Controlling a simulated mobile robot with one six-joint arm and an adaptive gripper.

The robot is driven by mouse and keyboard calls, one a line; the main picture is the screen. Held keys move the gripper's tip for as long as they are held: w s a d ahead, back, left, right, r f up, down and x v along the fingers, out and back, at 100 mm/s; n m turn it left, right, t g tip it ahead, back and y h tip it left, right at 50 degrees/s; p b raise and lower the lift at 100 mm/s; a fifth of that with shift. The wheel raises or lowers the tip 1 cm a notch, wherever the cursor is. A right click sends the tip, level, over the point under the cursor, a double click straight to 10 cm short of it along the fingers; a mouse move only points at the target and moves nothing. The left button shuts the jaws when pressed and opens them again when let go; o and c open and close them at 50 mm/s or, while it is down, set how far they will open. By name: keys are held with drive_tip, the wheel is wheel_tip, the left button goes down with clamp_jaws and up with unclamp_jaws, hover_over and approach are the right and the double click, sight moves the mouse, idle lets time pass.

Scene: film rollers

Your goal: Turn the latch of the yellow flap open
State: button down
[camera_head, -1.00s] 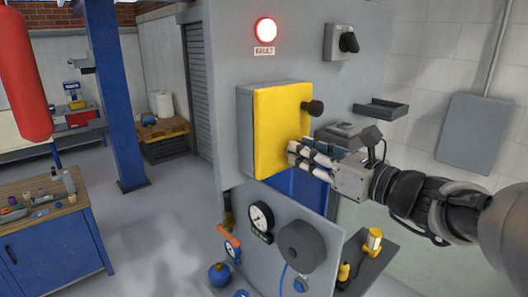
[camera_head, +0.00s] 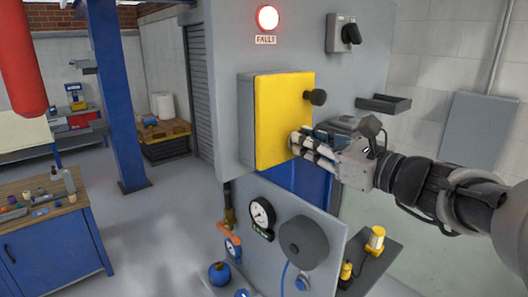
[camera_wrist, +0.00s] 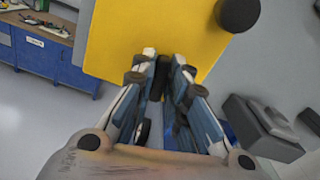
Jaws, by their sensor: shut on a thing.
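The yellow flap (camera_head: 283,115) is the front of a grey box on the grey panel. It looks closed. My gripper (camera_head: 297,146) is at the flap's lower right edge, reaching in from the right. In the wrist view my gripper (camera_wrist: 163,66) is shut on a small dark piece, the latch (camera_wrist: 164,76), at the flap's lower edge. The fingers hide most of the latch, so its angle is hard to tell. The yellow flap (camera_wrist: 150,30) fills the upper middle of that view.
A round black knob (camera_head: 316,97) stands out at the flap's right edge, above my gripper. A dark shelf (camera_head: 383,104) and a rotary switch (camera_head: 343,34) are on the panel to the right. A gauge (camera_head: 262,214) sits below.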

drive_tip(key=shift+s+a+f+n+b, duration=0.1)
drive_tip(key=shift+f+n+b, duration=0.05)
drive_tip(key=shift+n+b, duration=3.8)
drive_tip(key=shift+a+f+n+b, duration=0.1)
drive_tip(key=shift+f+n+b, duration=0.05)
drive_tip(key=shift+n+b, duration=3.8)
drive_tip(key=shift+m+b, duration=0.6)
drive_tip(key=shift+b, duration=0.35)
drive_tip(key=shift+r, duration=0.1)
drive_tip(key=c, duration=1.6)
unclamp_jaws()
